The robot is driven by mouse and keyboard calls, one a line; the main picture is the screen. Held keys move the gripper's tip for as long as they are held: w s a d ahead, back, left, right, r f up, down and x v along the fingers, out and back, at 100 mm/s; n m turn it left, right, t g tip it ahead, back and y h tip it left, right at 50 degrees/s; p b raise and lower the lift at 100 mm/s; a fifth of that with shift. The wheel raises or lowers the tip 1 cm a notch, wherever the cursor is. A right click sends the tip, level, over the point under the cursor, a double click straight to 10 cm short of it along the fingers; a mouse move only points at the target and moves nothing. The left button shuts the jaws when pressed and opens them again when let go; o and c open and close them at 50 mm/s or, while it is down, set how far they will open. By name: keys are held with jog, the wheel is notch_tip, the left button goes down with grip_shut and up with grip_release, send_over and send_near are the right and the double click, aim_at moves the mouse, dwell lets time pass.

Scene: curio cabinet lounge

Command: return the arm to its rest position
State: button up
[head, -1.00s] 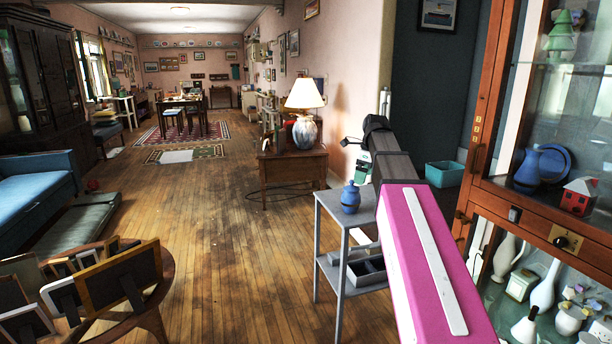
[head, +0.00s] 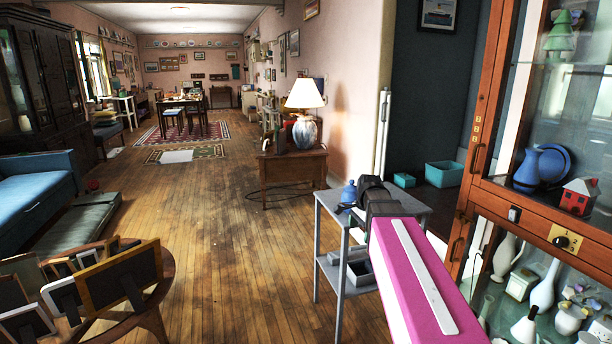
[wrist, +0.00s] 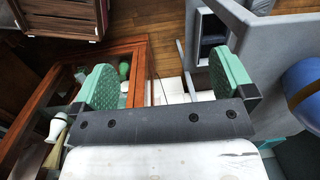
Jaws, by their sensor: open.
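My arm, with its pink and white link, reaches forward over the right side of the head view. My gripper (head: 350,212) is partly hidden behind my own wrist, at the height of the grey stand's top. In the wrist view my gripper (wrist: 166,86) shows two green pads wide apart with nothing between them. A blue jar (head: 348,190) stands on the grey stand (head: 332,212), its lower part covered by my gripper in the head view. In the wrist view the blue jar (wrist: 303,90) is right of the right pad, apart from it.
A wooden glass-door cabinet (head: 535,212) stands close on the right with vases and ornaments inside. Teal bins (head: 444,174) sit on the floor behind. A round table with picture frames (head: 122,277) is at lower left. The wooden floor (head: 230,250) between is clear.

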jog(key=s+f+n, duration=1.3)
jog(key=s+f, duration=0.1)
jog(key=f, duration=0.5)
jog(key=shift+s+a+n+h, duration=0.3)
jog(key=shift+n+h, duration=0.1)
